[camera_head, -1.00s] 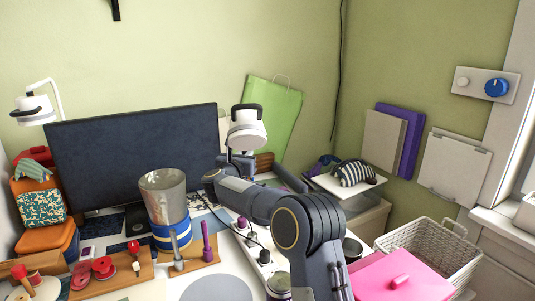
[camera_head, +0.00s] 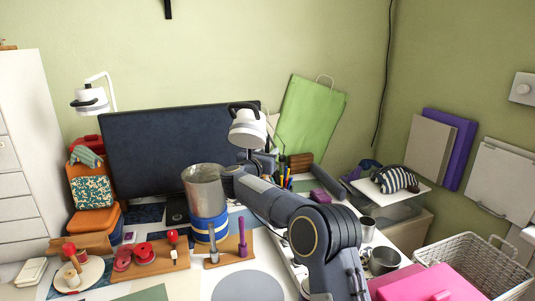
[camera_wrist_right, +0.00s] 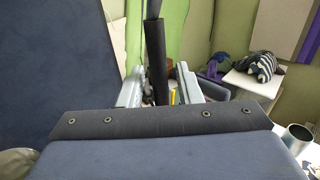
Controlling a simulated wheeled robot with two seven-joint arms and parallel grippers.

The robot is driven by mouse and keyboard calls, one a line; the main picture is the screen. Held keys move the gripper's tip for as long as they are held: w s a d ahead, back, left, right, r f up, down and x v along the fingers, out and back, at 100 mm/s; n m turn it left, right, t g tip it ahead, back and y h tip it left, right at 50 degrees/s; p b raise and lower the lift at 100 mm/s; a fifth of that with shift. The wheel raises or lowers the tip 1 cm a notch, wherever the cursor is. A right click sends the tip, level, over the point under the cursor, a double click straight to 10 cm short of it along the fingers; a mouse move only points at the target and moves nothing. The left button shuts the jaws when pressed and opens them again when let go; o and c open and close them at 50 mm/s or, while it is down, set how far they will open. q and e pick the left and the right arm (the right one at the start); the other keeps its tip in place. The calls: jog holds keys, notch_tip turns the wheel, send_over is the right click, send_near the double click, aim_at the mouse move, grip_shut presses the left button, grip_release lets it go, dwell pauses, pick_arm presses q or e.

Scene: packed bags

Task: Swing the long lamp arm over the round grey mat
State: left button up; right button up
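The lamp has a white head (camera_head: 247,130) with a black handle and hangs by the monitor's right corner. My right gripper (camera_head: 264,160) is just below and right of the head. In the right wrist view a dark upright rod of the lamp arm (camera_wrist_right: 157,65) stands centred between the fingers of my right gripper (camera_wrist_right: 160,88). The fingers look shut on it, though a thin gap shows at the right. The round grey mat (camera_head: 248,286) lies on the desk at the bottom, nearer and clear of the lamp head. My left gripper is not in view.
A metal cylinder with a blue band (camera_head: 205,200) and a wooden peg rack (camera_head: 232,250) stand between monitor (camera_head: 170,150) and mat. A second white lamp (camera_head: 92,98) is at the left. A pink box (camera_head: 430,284) and wicker basket (camera_head: 480,262) are at the right.

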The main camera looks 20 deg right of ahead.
jog(key=b+v, duration=0.2)
jog(key=v, duration=0.6)
jog(key=shift+w, duration=0.1)
dwell(0.5)
